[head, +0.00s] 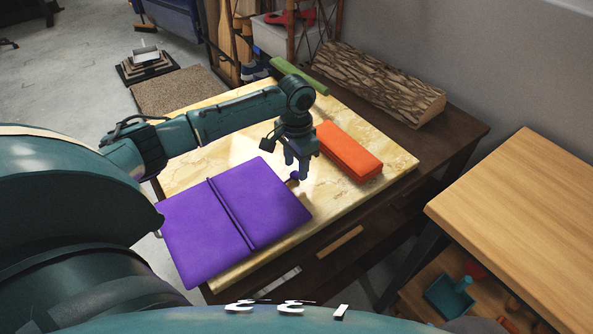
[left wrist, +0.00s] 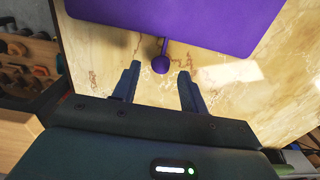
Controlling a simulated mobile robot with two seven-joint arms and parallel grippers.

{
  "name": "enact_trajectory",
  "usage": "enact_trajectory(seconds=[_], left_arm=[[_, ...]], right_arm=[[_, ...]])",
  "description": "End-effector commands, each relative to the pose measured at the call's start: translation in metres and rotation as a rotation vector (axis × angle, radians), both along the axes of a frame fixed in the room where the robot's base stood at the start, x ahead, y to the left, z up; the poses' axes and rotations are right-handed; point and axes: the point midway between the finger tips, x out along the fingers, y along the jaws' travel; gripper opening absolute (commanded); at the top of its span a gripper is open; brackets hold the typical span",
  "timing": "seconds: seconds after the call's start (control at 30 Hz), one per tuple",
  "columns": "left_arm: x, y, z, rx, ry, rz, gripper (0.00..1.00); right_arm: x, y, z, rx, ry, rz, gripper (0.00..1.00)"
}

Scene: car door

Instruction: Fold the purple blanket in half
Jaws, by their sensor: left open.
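The purple blanket (head: 195,240) lies flat and spread on the pale marbled table top, with a raised seam across its middle. A small purple ball-shaped tab sticks out from its right edge; it shows in the left wrist view (left wrist: 160,64), joined to the blanket (left wrist: 190,20) by a short stem. My left gripper (head: 296,176) is open, close to the tab. In the left wrist view the fingers (left wrist: 157,82) lie to either side of the line to the tab, and nothing is held between them. My right gripper is not in view.
An orange box (head: 347,152) lies on the table right of my left gripper. A green roll (head: 299,76) lies at the back. A log (head: 380,82) rests on the dark surface behind. A wooden table (head: 530,200) stands at the right.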

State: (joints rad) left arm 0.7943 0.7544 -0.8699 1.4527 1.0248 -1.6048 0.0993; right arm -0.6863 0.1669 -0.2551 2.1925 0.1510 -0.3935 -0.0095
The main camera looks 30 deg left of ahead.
Motion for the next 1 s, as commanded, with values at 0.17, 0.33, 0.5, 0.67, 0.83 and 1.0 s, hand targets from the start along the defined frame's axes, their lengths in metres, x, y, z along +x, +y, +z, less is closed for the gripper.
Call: enact_trajectory(seconds=[0.17, 0.33, 0.5, 0.67, 0.83, 1.0], left_arm=[[0.0, 0.0, -0.02, 0.0, 0.001, -0.001, 0.43], [0.0, 0.0, -0.025, 0.001, -0.001, -0.002, 0.43], [0.0, 0.0, -0.024, 0.0, -0.001, -0.002, 0.43], [0.0, 0.0, -0.024, 0.0, -0.001, -0.001, 0.33], [0.0, 0.0, -0.024, 0.0, -0.001, -0.001, 0.19], [0.0, 0.0, -0.024, 0.0, -0.001, -0.001, 0.05]], right_arm=[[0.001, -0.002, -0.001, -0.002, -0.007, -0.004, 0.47], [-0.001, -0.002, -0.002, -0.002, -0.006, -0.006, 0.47], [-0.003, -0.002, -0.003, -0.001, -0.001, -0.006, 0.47], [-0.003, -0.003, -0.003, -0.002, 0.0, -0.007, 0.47], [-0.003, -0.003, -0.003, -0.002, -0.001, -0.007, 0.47], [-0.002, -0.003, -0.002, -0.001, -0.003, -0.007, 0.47]])
